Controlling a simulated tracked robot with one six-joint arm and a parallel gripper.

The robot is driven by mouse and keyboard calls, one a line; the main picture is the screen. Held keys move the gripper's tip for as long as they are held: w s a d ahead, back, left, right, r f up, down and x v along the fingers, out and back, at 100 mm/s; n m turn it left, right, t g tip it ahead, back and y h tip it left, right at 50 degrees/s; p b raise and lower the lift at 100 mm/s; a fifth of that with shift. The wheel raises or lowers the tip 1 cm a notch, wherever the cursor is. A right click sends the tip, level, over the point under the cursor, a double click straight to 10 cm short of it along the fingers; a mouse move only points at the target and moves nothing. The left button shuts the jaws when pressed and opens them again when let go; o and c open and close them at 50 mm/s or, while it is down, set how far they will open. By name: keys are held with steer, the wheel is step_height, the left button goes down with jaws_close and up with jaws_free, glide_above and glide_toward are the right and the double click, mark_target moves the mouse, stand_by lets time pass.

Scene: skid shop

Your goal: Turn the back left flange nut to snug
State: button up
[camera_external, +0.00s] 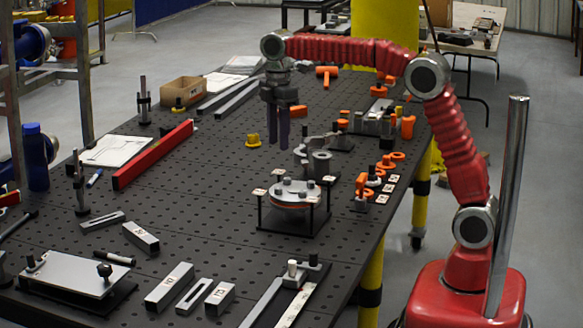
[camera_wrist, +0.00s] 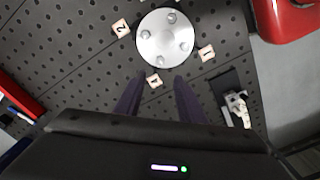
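The round metal flange (camera_external: 293,191) sits on a low black stand, with an orange ring under its plate. Several nuts stand on its top face. In the wrist view the flange (camera_wrist: 154,45) is a pale disc at the top, with nuts spread around it. Numbered tiles lie around it, among them tile 2 (camera_wrist: 121,27) and tile 1 (camera_wrist: 207,53). I cannot tell from the frames which nut is the back left one, or how tight any is. My gripper (camera_external: 279,145) points down above the table, behind the flange and apart from it. Its fingers (camera_wrist: 160,80) are apart and empty.
A grey clamp-like fixture (camera_external: 317,160) stands close behind the flange. Orange parts (camera_external: 386,162) and small tiles line the right edge. A red level (camera_external: 153,155) lies at left, and a yellow knob (camera_external: 253,140) left of my gripper. Bare perforated table (camera_external: 215,190) lies left of the flange.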

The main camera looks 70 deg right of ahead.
mark_target(278, 191)
step_height(278, 191, down, 14)
steer(key=shift+r, duration=0.25)
stand_by(0.4)
steer(key=shift+c, duration=0.6)
jaws_close()
